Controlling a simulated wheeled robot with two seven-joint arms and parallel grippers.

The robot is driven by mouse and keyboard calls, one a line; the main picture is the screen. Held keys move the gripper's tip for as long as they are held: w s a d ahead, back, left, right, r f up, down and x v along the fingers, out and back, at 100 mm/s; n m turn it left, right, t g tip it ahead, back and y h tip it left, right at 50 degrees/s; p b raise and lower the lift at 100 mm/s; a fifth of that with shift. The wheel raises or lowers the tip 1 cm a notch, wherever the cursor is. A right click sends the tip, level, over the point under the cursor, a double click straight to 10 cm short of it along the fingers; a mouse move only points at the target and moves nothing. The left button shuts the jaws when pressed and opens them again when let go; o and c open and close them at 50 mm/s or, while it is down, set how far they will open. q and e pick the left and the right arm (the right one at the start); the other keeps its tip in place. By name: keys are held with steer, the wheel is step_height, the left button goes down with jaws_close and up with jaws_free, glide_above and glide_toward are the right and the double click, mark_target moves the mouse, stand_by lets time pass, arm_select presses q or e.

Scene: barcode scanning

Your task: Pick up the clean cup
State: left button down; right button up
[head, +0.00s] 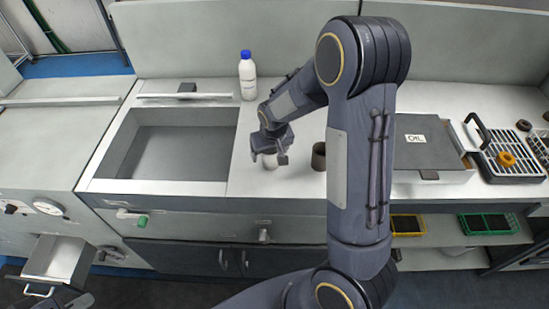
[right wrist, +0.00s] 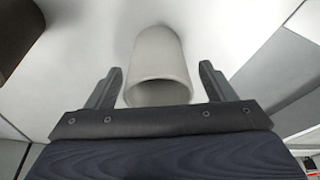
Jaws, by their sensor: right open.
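The clean cup (head: 268,162) is a small pale cup on the white counter, right of the sink, partly hidden under my right gripper. In the right wrist view the cup (right wrist: 160,55) stands between the two fingers, its open rim toward the camera. My right gripper (head: 270,157) is open, with a finger on each side of the cup; gaps show on both sides in the right wrist view (right wrist: 161,72). A dark part of my left gripper (head: 72,301) shows at the bottom left edge, mostly cut off, its fingers unclear.
A dark brown cup (head: 318,157) stands just right of the pale cup. A white bottle with a blue cap (head: 247,78) stands behind. The sink (head: 168,152) lies left. A grey box (head: 425,143) and a rack (head: 508,163) are on the right. A drawer (head: 60,262) is open lower left.

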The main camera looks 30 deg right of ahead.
steer(key=shift+c, duration=0.5)
steer(key=c, duration=0.9)
steer(key=shift+r, duration=0.1)
steer(key=shift+c, duration=0.2)
